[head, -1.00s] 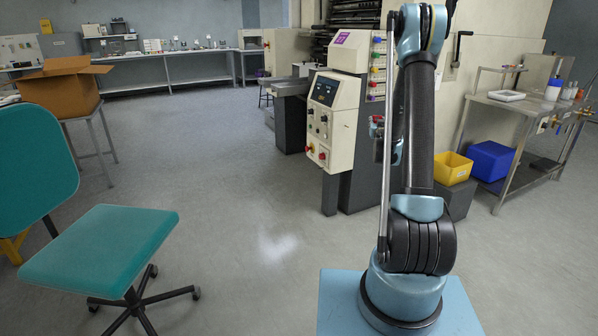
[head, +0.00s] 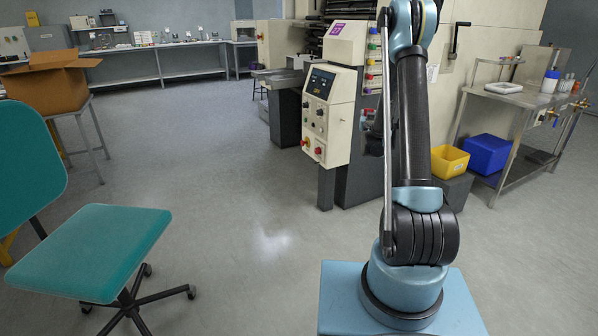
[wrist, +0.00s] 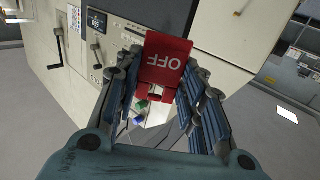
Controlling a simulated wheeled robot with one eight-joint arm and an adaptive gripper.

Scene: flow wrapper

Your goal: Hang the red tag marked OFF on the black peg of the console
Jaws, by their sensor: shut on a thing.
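The red tag (wrist: 164,60) with white OFF lettering is between the fingers of my gripper (wrist: 160,92) in the wrist view. The fingers are shut on it, and the lettering appears upside down. In the head view my gripper (head: 372,140) is mostly hidden behind my arm, in front of the machine's dark side. The cream console (head: 328,140) stands left of my arm, with a display, knobs and a red button. I cannot make out the black peg for certain. In the wrist view the tag is in front of a cream panel (wrist: 200,17), apparently without touching it.
A teal chair (head: 105,245) stands at the left front, near a cardboard box (head: 45,85) on a stand. A yellow bin (head: 449,159), a blue bin (head: 487,154) and a steel table (head: 508,98) are at the right. The floor before the console is clear.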

